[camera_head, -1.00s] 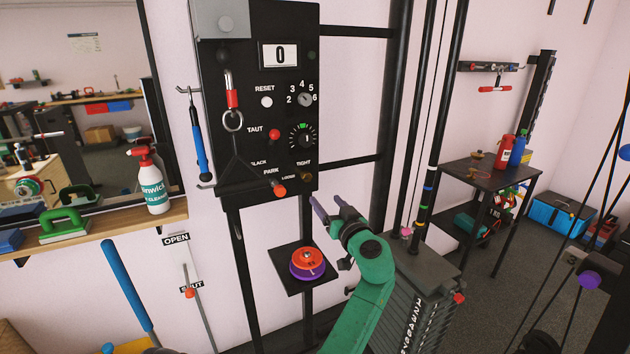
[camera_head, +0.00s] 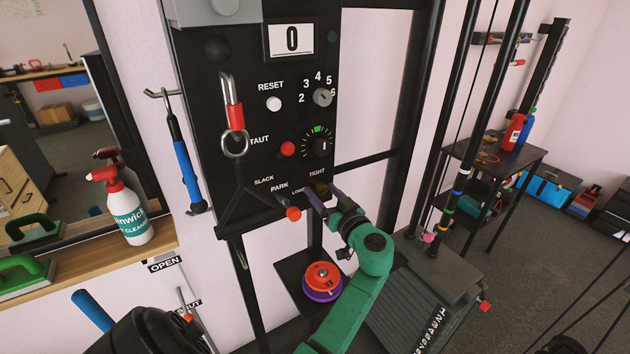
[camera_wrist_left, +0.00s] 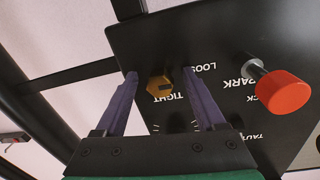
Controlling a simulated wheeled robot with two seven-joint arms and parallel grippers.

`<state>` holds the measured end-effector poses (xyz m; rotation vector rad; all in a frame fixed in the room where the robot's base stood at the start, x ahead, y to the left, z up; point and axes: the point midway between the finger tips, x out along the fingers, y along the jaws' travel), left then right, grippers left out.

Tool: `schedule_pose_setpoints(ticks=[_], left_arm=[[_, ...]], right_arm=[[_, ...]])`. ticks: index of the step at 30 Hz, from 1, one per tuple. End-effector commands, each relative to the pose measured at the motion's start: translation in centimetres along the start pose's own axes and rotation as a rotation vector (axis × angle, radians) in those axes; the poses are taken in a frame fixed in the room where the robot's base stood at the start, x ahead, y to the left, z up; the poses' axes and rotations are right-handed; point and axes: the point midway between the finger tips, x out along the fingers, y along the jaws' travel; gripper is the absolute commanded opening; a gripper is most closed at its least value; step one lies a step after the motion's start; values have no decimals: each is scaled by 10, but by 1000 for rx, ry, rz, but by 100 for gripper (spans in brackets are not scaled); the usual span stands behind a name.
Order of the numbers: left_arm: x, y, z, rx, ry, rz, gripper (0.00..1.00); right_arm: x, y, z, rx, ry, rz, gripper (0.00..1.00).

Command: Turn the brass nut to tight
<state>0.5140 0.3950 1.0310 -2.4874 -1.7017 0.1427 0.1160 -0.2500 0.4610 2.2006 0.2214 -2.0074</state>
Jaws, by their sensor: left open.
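The brass nut (camera_head: 320,188) sits low on the black panel (camera_head: 213,110), just below the word TIGHT and to the right of LOOSE. In the left wrist view the nut (camera_wrist_left: 160,86) is six-sided with a dark mark on its face; which label the mark points to is hard to tell. My left gripper (camera_head: 322,188) has purple fingers, open, one on each side of the nut. In the wrist view the fingertips (camera_wrist_left: 160,73) flank it with a visible gap on both sides. My right gripper is not in view.
A red knob (camera_head: 293,213) by PARK sticks out just left of the fingers. A hanging ring (camera_head: 235,146), a red button (camera_head: 288,149) and a dial (camera_head: 316,146) are above. Orange and purple discs (camera_head: 322,280) lie on a small shelf below.

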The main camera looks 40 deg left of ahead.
Motion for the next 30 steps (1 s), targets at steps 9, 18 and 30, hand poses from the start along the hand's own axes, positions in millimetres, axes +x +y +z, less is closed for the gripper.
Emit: schedule_pose_setpoints(ticks=[9,18,30], left_arm=[[0,0,0,0,0,1,33],[1,0,1,2,-1,0,0],[1,-1,2,138,-12,1,0]], right_arm=[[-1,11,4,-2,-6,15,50],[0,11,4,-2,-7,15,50],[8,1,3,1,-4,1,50]])
